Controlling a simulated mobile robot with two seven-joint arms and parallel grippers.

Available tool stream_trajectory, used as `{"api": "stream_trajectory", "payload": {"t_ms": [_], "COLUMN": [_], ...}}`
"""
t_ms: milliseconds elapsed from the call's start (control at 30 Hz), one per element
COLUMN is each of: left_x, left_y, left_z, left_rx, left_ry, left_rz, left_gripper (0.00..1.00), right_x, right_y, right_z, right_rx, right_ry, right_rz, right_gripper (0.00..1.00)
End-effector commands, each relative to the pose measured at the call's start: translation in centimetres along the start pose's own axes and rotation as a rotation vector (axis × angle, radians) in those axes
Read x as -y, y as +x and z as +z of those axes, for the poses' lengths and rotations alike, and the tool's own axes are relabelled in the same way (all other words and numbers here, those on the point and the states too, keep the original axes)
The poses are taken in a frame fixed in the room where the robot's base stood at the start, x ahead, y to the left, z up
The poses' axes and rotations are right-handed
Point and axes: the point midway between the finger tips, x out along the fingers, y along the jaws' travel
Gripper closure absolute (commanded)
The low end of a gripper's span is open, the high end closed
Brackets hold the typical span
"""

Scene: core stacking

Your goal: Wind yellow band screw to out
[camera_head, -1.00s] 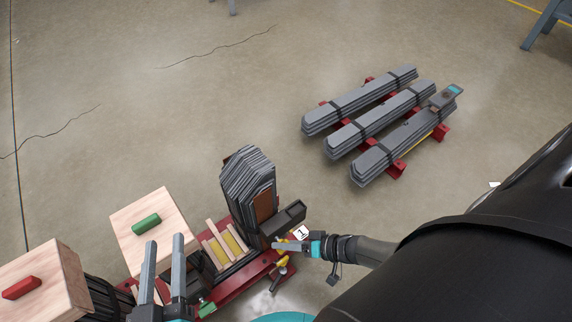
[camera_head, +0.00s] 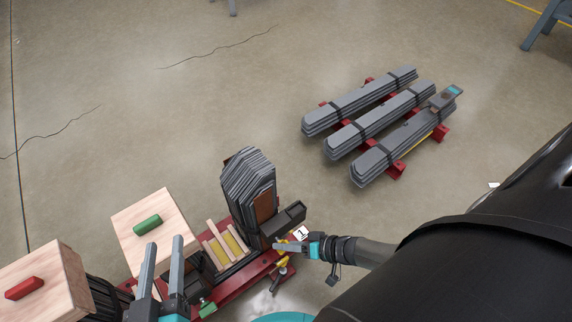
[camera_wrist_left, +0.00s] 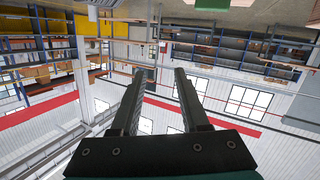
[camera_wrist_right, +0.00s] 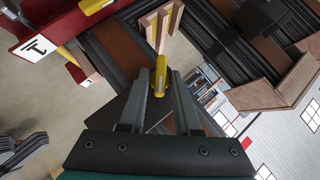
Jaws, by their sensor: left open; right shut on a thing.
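The yellow band screw shows as a small yellow handle (camera_wrist_right: 160,75) between the fingertips of my right gripper (camera_wrist_right: 160,80) in the right wrist view. My right gripper (camera_head: 277,247) is shut on it at the right side of the red core-stacking stand (camera_head: 235,290), and the fingers partly hide it in the head view. How far the screw is wound cannot be told. My left gripper (camera_head: 163,245) is open and empty, with its fingers pointing up beside the wooden block with the green handle (camera_head: 166,232). The left wrist view shows only the far hall between its fingers.
Dark stacked core sheets (camera_head: 250,180) rise from the stand, near the tag marked 1 (camera_head: 301,233). A wooden block with a red handle (camera_head: 50,295) is at lower left. Three bundles of grey sheets (camera_head: 380,125) lie on red supports at the right.

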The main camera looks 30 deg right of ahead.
Motion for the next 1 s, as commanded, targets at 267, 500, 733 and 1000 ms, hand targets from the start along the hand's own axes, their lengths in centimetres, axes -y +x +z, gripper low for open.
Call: {"api": "stream_trajectory", "payload": {"t_ms": [267,500,733,1000], "left_x": [1.9,3.7,5.3,6.7], "left_y": [0.2,-0.8,-2.4,-4.5], "left_z": [0.6,1.4,1.8,1.9], "left_rx": [0.21,0.409,0.573,0.727], "left_ry": [0.045,0.071,0.084,0.085], "left_rz": [-0.047,-0.099,-0.149,-0.198], "left_gripper": [0.55,0.55,0.55,0.55], "right_x": [0.3,0.4,0.5,0.7], "right_y": [-0.1,-0.1,-0.1,0.0], "right_z": [-0.1,-0.1,-0.1,0.0], "right_rx": [0.0,-0.001,-0.001,-0.002], "right_ry": [-0.072,-0.148,-0.224,-0.324], "right_rz": [0.074,0.15,0.226,0.33], "right_gripper": [1.0,1.0,1.0,1.0]}}
